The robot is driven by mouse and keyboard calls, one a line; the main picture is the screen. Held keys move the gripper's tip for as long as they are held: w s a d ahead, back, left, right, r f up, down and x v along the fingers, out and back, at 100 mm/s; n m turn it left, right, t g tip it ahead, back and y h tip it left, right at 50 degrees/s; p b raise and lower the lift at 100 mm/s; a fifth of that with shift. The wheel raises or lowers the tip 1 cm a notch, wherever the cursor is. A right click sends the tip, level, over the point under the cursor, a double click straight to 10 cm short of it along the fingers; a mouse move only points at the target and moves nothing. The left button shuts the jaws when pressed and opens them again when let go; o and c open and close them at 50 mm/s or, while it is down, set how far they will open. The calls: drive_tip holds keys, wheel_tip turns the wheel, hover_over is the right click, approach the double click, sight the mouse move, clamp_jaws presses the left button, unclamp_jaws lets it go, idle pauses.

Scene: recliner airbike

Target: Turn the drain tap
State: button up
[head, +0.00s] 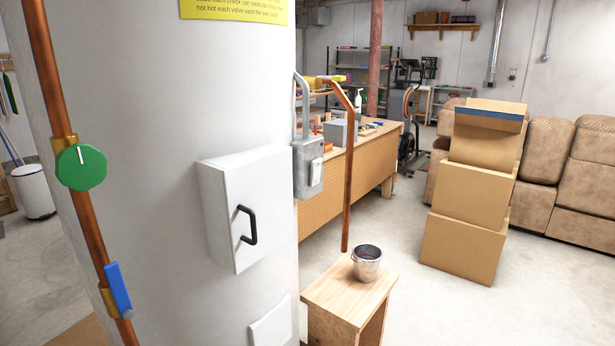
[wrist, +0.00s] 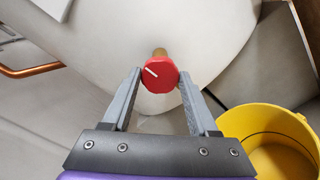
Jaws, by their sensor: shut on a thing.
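In the wrist view, a round red knob (wrist: 160,76) with a short white line on its face sits on a brass stem at the wall of the white tank (wrist: 200,35). The line slants toward the upper left. I take this knob to be the drain tap. My gripper (wrist: 160,74) has one finger on each side of the knob and is shut on it. The fingertips partly hide its sides. The knob and my gripper are out of the head view, which shows the upper part of the tank (head: 180,120).
A yellow bucket (wrist: 270,118) stands at lower right in the wrist view, close to my right finger. A copper pipe (wrist: 30,71) is at left. The head view shows a green knob (head: 81,167), a blue lever (head: 118,288) and a wooden stool (head: 345,300) with a metal pail (head: 367,268).

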drive_tip(key=shift+n, duration=1)
drive_tip(key=shift+n, duration=1.1)
drive_tip(key=shift+n, duration=0.5)
drive_tip(key=o, duration=0.8)
drive_tip(key=shift+n, duration=0.3)
